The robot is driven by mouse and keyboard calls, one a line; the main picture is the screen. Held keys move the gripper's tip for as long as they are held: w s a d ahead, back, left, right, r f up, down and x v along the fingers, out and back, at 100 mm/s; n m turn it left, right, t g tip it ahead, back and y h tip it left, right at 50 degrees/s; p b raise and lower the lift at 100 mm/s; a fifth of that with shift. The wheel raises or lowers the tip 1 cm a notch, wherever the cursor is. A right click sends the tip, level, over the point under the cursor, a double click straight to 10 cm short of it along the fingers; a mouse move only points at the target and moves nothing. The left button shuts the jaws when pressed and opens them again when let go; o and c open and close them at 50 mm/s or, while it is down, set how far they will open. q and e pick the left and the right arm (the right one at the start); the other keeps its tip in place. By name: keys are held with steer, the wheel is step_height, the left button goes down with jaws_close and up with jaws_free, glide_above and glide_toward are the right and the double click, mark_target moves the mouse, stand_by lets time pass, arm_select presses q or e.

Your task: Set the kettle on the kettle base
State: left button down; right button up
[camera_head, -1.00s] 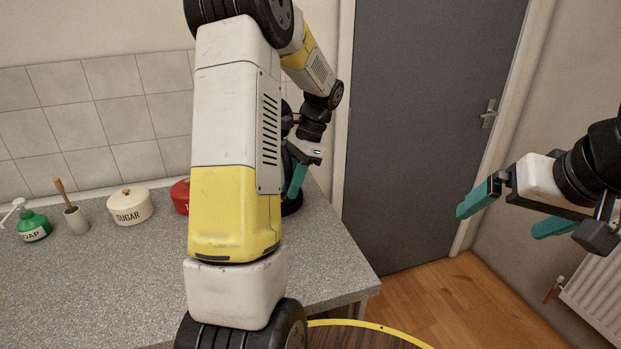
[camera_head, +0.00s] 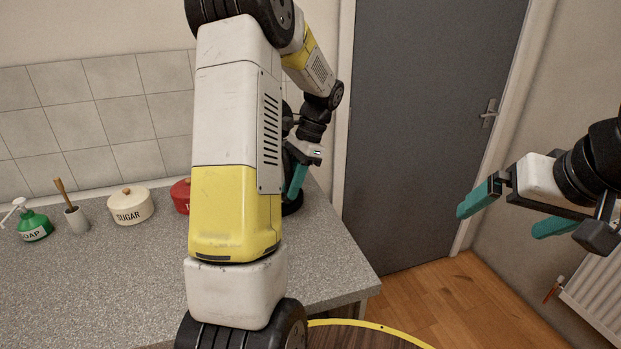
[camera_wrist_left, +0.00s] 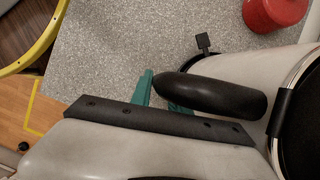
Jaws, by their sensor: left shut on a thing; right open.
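My left gripper (camera_head: 297,180) is at the right end of the counter, partly behind my own arm. In the left wrist view, its teal fingers (camera_wrist_left: 160,92) are shut on the black handle of the kettle (camera_wrist_left: 234,70), which has a pale body. My arm hides most of the kettle in the head view. A dark round edge (camera_head: 292,207) shows at counter level below the gripper; it may be the kettle base or the kettle's bottom. I cannot tell whether the kettle is seated. My right gripper (camera_head: 508,216) is open and empty, right of the counter.
A red canister (camera_head: 181,196), a cream sugar pot (camera_head: 130,205), a brush holder (camera_head: 77,220) and a green soap bottle (camera_head: 34,226) stand along the tiled wall. The counter front (camera_head: 110,285) is clear. A yellow-rimmed round table (camera_head: 360,338) is close below.

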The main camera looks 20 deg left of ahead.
arm_select(q)
steer(key=shift+f, duration=0.45)
steer(key=c, duration=1.5)
jaws_free()
steer(key=shift+f, duration=0.1)
steer(key=shift+v, duration=5.6)
